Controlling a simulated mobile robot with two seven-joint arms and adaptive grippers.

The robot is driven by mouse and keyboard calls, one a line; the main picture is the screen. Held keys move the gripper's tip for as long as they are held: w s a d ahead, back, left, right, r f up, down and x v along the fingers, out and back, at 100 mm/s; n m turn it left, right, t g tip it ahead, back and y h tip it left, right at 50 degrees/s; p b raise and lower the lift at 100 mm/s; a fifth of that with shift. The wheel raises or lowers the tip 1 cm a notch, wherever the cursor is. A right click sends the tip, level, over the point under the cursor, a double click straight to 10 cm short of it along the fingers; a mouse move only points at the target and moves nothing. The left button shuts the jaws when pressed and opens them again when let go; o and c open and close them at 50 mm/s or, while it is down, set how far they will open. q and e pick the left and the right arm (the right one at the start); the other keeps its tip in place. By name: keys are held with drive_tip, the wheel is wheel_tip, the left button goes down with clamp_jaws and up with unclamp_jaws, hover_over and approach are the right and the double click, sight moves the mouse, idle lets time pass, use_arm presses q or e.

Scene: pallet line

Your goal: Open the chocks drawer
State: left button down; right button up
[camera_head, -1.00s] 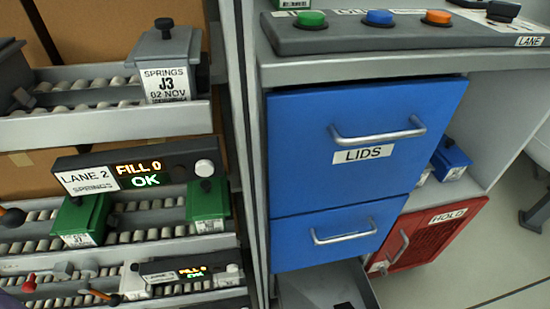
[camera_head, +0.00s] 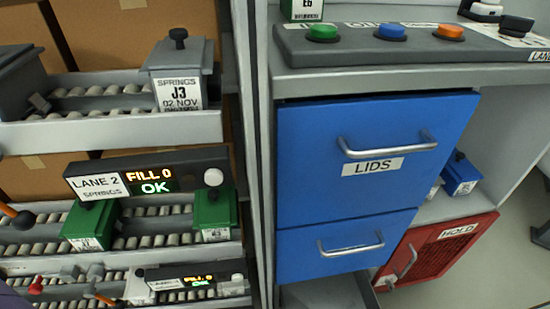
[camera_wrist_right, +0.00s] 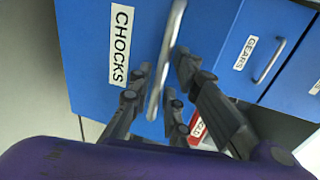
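The chocks drawer (camera_wrist_right: 90,75) is a blue front with a white CHOCKS label, seen turned sideways in the right wrist view. Its pale bar handle (camera_wrist_right: 166,60) runs from the top edge down to the middle. My right gripper (camera_wrist_right: 163,66) is open, with its dark fingers on either side of this handle. A gap seems to show between the fingers and the bar. Whether the drawer stands slightly out, I cannot tell. No CHOCKS label shows in the head view. My left gripper is in neither current view.
A blue GEARS drawer (camera_wrist_right: 262,40) sits beside the chocks drawer. The head view shows the LIDS drawer (camera_head: 300,140), an unlabelled blue drawer (camera_head: 300,250), a red HOLD door (camera_head: 440,255) and a button panel (camera_head: 400,52). Roller lanes (camera_head: 90,135) with bins stand at left.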

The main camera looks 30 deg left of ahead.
drive_tip(key=v, duration=1.1)
